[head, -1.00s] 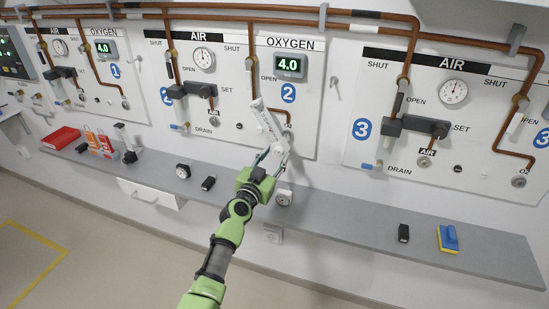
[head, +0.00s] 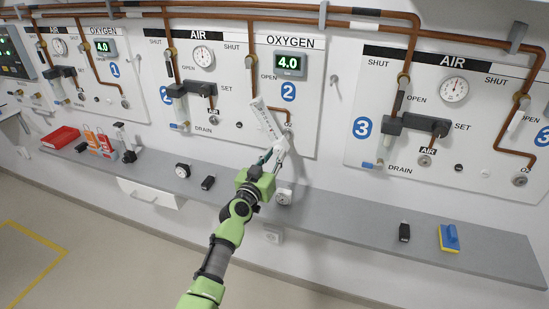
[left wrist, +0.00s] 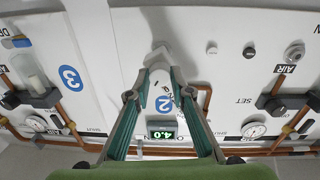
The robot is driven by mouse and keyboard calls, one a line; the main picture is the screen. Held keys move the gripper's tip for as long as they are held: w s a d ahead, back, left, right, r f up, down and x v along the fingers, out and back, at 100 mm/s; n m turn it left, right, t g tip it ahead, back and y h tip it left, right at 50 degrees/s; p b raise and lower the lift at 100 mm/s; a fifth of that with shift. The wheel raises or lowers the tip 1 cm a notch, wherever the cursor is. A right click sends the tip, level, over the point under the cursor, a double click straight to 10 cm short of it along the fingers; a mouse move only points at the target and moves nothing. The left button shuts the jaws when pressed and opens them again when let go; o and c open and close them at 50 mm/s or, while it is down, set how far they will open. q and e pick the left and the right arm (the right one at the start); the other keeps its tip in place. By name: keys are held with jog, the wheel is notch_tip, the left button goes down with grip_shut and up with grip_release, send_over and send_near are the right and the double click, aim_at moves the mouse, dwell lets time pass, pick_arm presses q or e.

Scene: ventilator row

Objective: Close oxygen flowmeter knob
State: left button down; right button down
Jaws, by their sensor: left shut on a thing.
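The white oxygen flowmeter (head: 264,118) with a printed scale stands in front of panel 2, its top leaning left. My left gripper (head: 279,147) reaches up to its lower end and is shut there, on what appears to be its knob; the fingers hide most of it. In the left wrist view the two green-sided fingers (left wrist: 160,76) converge on a pale grey-white part (left wrist: 160,57) in front of the panel. I cannot tell how far the knob is turned. The green oxygen display (head: 289,65) above reads 4.0. My right gripper is not in view.
The grey shelf (head: 340,214) runs below the panels. A black item (head: 404,232) and a blue-yellow block (head: 449,238) lie on its right part. A red box (head: 60,138) lies at the left. Copper pipes (head: 400,60) run along the panels.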

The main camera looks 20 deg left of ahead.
pick_arm(q)
jog(key=n, duration=0.2)
jog(key=shift+f+n+b, duration=0.1)
jog(key=shift+n+b, duration=0.2)
jog(key=shift+n, duration=0.1)
jog(key=n, duration=0.3)
jog(key=shift+n+b, duration=0.3)
jog(key=shift+n, duration=0.1)
jog(key=n, duration=0.5)
jog(key=shift+n+y, duration=0.3)
jog(key=shift+d, duration=0.1)
jog(key=c, duration=1.8)
grip_release()
jog(key=s, duration=1.2)
jog(key=shift+a+f, duration=0.25)
jog(key=shift+a, duration=0.05)
